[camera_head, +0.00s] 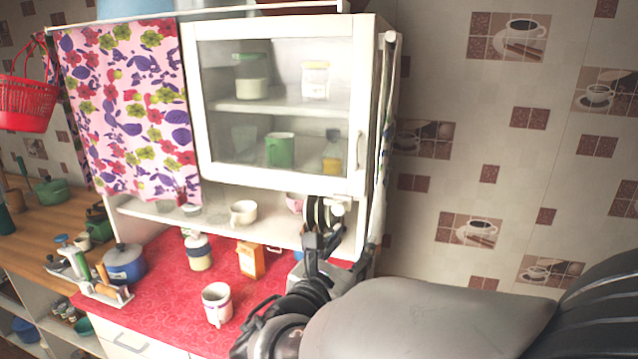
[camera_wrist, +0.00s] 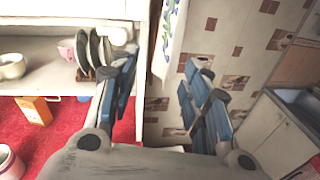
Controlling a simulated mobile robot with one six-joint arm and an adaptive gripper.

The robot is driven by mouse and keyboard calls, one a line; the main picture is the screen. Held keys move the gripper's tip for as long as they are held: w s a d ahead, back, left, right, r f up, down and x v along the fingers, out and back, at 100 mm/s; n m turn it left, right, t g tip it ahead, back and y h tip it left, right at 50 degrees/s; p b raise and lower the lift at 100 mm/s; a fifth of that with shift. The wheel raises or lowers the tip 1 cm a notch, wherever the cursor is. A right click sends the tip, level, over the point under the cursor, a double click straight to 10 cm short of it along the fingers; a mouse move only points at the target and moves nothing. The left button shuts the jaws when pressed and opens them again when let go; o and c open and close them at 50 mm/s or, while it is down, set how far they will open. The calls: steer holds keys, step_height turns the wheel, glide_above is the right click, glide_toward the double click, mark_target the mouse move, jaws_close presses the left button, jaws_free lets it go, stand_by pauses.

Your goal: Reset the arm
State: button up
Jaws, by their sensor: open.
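My gripper (camera_wrist: 160,108) is open and empty in the wrist view, its two blue-padded fingers spread apart. In the head view my gripper (camera_head: 325,232) is partly hidden by its own wrist, in front of the right end of the cabinet's lower shelf. Behind it, dark plates stand upright in a rack (camera_wrist: 92,52) on that shelf. My arm fills the lower right of the head view. I cannot tell from the views whether a finger touches the cabinet; the left finger overlaps its side edge in the wrist view.
A white cabinet (camera_head: 290,190) with a glass door stands over the red counter (camera_head: 180,310). On the counter are a striped mug (camera_head: 217,304), an orange box (camera_head: 250,260), a jar (camera_head: 198,251) and a blue pot (camera_head: 124,264). Open space lies right of the cabinet, before the tiled wall (camera_head: 500,190).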

steer(key=s+d+f+m+g+h, duration=0.1)
steer(key=s+d+f+m+g, duration=0.2)
steer(key=s+d+m+g, duration=0.35)
steer(key=s+d+f+m+g+h, duration=0.1)
steer(key=s+d+f+m+g, duration=0.2)
steer(key=s+d+m, duration=0.7)
steer(key=s+a+f+m+g+y+b, duration=0.1)
steer(key=s+f+m+g+y, duration=0.3)
steer(key=s+m, duration=0.4)
steer(key=s+a+m+t+y, duration=0.2)
steer(key=s+a+m+y, duration=0.1)
steer(key=a+m+y, duration=0.2)
steer(key=shift+a+f+t, duration=0.3)
steer(key=shift+a+t, duration=0.05)
steer(key=shift+a, duration=0.45)
steer(key=shift+s, duration=0.1)
steer(key=shift+c, duration=0.5)
